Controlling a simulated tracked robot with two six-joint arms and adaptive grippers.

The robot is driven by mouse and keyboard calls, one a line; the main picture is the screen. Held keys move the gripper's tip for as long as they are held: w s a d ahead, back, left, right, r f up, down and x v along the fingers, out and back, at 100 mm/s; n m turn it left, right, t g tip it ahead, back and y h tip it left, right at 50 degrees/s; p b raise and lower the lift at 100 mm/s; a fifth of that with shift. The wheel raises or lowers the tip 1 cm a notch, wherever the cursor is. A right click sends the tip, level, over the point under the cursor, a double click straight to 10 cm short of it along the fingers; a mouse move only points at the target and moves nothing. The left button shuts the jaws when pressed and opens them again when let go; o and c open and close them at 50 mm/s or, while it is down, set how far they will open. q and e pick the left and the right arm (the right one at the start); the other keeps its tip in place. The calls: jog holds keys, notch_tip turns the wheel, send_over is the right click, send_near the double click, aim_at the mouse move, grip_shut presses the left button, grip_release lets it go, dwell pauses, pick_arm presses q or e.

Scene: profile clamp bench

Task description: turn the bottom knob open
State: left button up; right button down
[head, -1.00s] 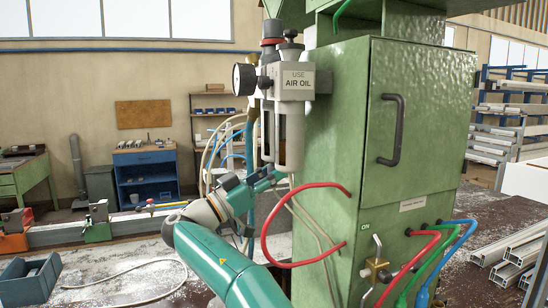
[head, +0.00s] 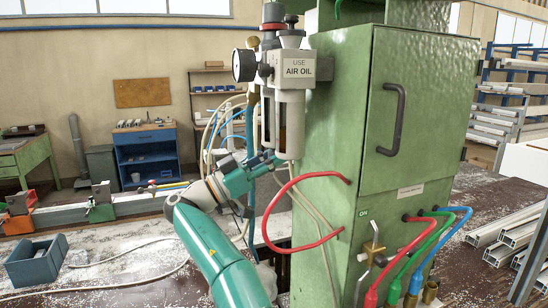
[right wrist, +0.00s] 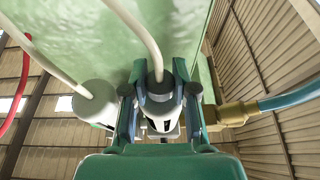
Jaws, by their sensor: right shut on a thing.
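The air-oil unit (head: 297,67) hangs on the left side of the green cabinet, with a clear and grey bowl (head: 290,125) below it. My right gripper (head: 275,160) is at the underside of this bowl; its fingertips are hard to make out in the head view. In the right wrist view, my right gripper (right wrist: 159,105) has its two fingers on either side of a pale and dark bottom knob (right wrist: 160,122). It is shut on the knob. A pale tube runs up from the knob's dark end. How far the knob is turned cannot be told. My left gripper is out of view.
A red hose (head: 275,205) loops close to my right wrist. The green cabinet (head: 335,130) stands just right of the gripper. The wrist view shows a white cylinder (right wrist: 96,101) on the left and a brass fitting (right wrist: 238,113) on the right.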

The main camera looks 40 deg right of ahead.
jog(key=c, duration=0.9)
grip_release()
jog(key=shift+w+f, duration=0.1)
jog(key=shift+f, duration=0.05)
